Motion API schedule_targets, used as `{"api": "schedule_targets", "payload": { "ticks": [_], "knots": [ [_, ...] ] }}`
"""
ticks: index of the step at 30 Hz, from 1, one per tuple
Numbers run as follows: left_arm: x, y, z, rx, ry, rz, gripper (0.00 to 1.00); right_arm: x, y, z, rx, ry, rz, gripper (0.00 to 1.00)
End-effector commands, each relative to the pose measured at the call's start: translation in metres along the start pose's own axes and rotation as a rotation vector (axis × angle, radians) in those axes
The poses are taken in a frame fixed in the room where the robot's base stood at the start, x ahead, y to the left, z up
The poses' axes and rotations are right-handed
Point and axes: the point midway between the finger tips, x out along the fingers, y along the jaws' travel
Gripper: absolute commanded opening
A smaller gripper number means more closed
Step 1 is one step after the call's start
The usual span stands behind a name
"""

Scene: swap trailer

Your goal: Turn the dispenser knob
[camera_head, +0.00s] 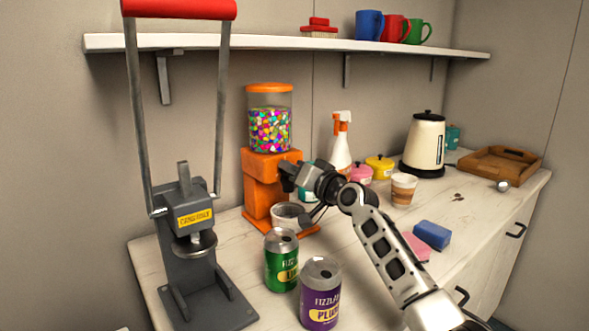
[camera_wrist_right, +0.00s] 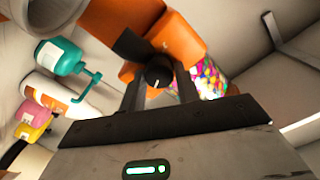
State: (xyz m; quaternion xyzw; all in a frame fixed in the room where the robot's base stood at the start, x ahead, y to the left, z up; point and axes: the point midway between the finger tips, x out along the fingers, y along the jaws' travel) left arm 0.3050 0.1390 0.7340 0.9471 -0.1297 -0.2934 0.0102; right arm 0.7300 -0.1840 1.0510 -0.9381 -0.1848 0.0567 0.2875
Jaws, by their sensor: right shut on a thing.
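The orange candy dispenser (camera_head: 262,175) stands on the white counter, with a clear jar of colourful candies (camera_head: 270,128) under an orange lid. In the right wrist view, its black round knob (camera_wrist_right: 158,72) with a small pale mark sits between the fingers. My right gripper (camera_head: 288,174) is at the dispenser's front and is shut on the knob; in the wrist view its two dark fingers (camera_wrist_right: 158,88) flank the knob. In the head view, the gripper hides the knob. A pale cup (camera_head: 289,214) stands at the dispenser's base, below my gripper. My left gripper is not in view.
A grey can crusher (camera_head: 190,250) with a red handle stands left. Green (camera_head: 281,262) and purple (camera_head: 321,293) cans stand in front. A spray bottle (camera_head: 340,150), paper cup (camera_head: 403,189), kettle (camera_head: 424,143), sponges (camera_head: 432,235) and wooden tray (camera_head: 499,164) occupy the right. A shelf (camera_head: 270,42) hangs above.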

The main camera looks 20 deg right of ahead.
Motion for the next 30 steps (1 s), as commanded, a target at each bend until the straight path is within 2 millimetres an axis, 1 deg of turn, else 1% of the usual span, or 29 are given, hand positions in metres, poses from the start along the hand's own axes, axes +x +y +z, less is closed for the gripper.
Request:
{"api": "schedule_targets", "payload": {
  "ticks": [15,16,18,26,30],
  "knots": [
    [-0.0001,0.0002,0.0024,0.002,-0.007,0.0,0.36,0.0,0.0007,0.0015,0.027,-0.003,0.001,0.09],
    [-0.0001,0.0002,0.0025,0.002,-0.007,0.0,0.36,0.0,0.0006,0.0015,0.027,-0.003,0.001,0.35],
    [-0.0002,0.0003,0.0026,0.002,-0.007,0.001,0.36,0.0,0.0007,0.0015,0.026,-0.003,0.001,0.53],
    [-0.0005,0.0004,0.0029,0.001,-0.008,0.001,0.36,-0.0001,0.0004,0.0007,0.025,-0.001,0.0,0.53],
    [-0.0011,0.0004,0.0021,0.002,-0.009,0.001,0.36,-0.0057,0.0009,0.0001,0.026,0.0,0.001,0.53]
  ]
}}
